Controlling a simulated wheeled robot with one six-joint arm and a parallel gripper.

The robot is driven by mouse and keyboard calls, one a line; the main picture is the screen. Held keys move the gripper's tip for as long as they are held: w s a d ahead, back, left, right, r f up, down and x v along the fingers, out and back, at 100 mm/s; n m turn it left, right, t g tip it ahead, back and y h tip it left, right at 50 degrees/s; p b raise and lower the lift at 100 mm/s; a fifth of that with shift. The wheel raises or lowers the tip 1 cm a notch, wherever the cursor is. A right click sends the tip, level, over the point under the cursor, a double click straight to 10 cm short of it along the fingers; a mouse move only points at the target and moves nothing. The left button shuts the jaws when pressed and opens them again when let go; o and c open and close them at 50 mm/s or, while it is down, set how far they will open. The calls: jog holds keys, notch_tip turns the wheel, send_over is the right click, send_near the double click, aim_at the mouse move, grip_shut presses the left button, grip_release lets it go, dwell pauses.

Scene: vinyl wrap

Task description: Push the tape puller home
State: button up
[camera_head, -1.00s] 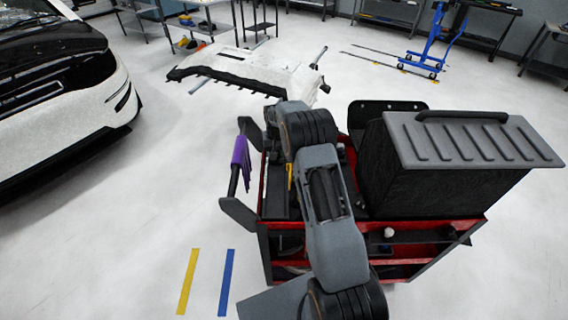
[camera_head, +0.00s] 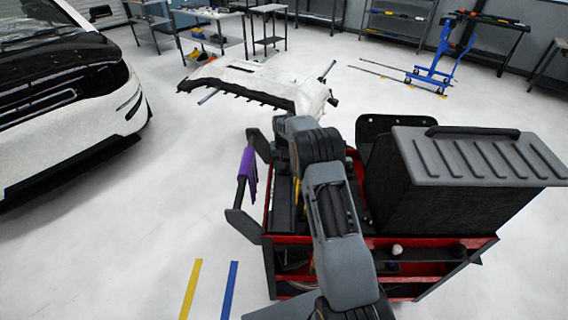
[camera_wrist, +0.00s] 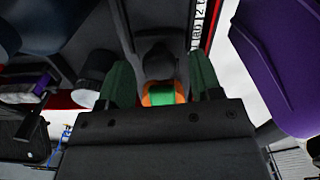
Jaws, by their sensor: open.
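In the wrist view my gripper (camera_wrist: 162,82) is open, with one dark green finger on each side. Between the fingers is a dark, rounded piece with an orange and bright green band (camera_wrist: 163,94); I cannot tell for sure whether it is the tape puller. Whether the fingers touch it is unclear. In the head view my arm covers the gripper and the spot beneath it, over the left part of the red and black cart (camera_head: 268,210).
A large black box with a grey ribbed lid (camera_head: 480,155) fills the cart's right.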

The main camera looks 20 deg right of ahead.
jog(key=shift+r, duration=0.15)
notch_tip(320, 180, up, 14)
jog(key=b, duration=0.1)
jog(key=shift+f, duration=0.2)
dwell(0.4)
